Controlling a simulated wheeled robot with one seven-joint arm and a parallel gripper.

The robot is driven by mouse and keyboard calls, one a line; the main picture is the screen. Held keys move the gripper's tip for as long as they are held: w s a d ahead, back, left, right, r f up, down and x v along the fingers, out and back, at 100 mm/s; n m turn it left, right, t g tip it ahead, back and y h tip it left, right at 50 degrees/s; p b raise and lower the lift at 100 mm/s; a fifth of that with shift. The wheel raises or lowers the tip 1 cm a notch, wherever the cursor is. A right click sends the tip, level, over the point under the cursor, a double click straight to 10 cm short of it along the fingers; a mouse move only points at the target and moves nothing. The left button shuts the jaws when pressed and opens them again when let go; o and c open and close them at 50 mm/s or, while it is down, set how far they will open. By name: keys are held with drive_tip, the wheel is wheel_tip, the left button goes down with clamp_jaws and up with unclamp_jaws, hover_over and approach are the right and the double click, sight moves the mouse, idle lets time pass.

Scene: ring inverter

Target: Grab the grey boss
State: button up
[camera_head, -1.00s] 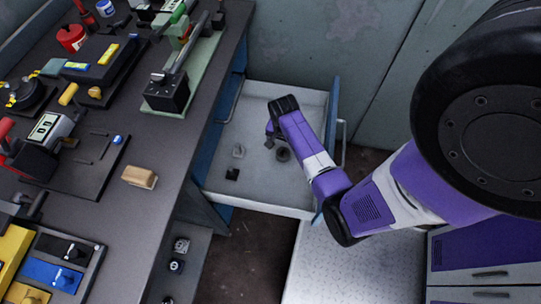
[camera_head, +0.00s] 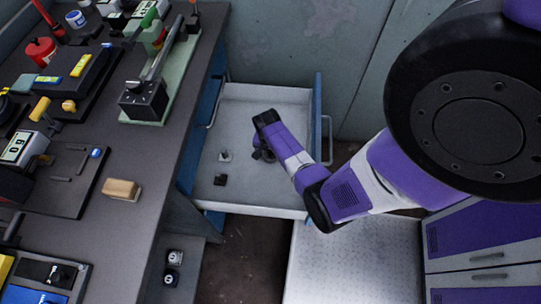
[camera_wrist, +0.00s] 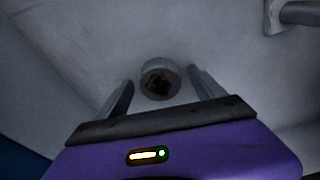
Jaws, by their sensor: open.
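The grey boss (camera_wrist: 160,68) is a short round grey piece with a dark hole in its end, lying on the pale floor of the open drawer (camera_head: 238,110). In the wrist view it sits between the two fingers of my gripper (camera_wrist: 160,80), with a gap on both sides. My gripper is open and empty. In the head view my gripper (camera_head: 260,155) is low inside the drawer, and it mostly hides the boss.
A small light grey part (camera_head: 225,156) and a small black part (camera_head: 220,180) lie in the drawer left of my gripper. The drawer's walls surround the arm's end. The cluttered workbench (camera_head: 140,150) stands to the left; a drawer handle (camera_wrist: 295,13) shows at upper right.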

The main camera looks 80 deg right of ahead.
clamp_jaws()
drive_tip(key=shift+r, duration=0.1)
idle(0.3)
